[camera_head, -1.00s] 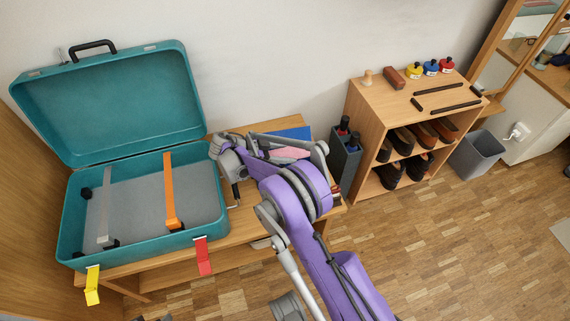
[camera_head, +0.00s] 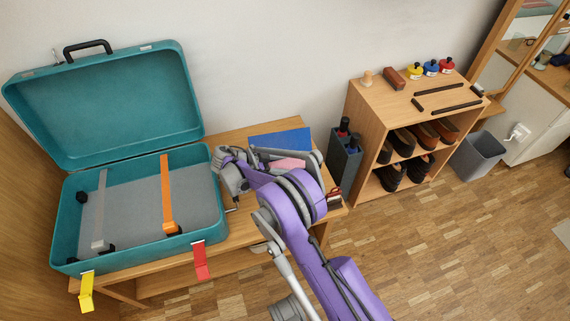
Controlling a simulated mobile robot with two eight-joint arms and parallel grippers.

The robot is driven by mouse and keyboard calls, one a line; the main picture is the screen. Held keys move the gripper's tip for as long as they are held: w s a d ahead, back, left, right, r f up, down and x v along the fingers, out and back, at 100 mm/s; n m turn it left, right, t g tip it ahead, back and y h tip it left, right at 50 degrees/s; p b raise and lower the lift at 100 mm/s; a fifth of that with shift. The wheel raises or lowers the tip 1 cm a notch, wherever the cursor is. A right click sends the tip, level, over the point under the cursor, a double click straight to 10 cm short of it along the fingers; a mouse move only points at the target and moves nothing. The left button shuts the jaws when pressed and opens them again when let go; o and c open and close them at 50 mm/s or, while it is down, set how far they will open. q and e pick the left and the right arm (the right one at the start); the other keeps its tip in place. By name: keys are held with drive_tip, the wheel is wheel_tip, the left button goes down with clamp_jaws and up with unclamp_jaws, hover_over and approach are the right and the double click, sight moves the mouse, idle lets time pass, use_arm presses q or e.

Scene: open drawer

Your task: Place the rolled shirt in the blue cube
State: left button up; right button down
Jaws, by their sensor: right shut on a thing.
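My right gripper (camera_head: 231,172) is at the suitcase's right edge, over the bench, at the end of my purple arm. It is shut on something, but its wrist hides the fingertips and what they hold. A flat blue panel (camera_head: 280,139) lies on the bench behind the arm; it may belong to the blue cube, whose body is mostly hidden. A pink piece (camera_head: 289,163) shows just in front of the panel, partly covered by my arm. I cannot tell whether it is the rolled shirt. My left gripper is not in view.
An open teal suitcase (camera_head: 60,225) with an orange strap (camera_head: 167,190) and a grey strap (camera_head: 101,210) fills the left of the bench (camera_head: 240,239). A dark bin (camera_head: 343,165) stands right of the bench. A shoe shelf (camera_head: 372,92) and grey basket (camera_head: 478,157) stand farther right.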

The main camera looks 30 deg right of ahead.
drive_tip(key=shift+c, duration=2.2)
unclamp_jaws()
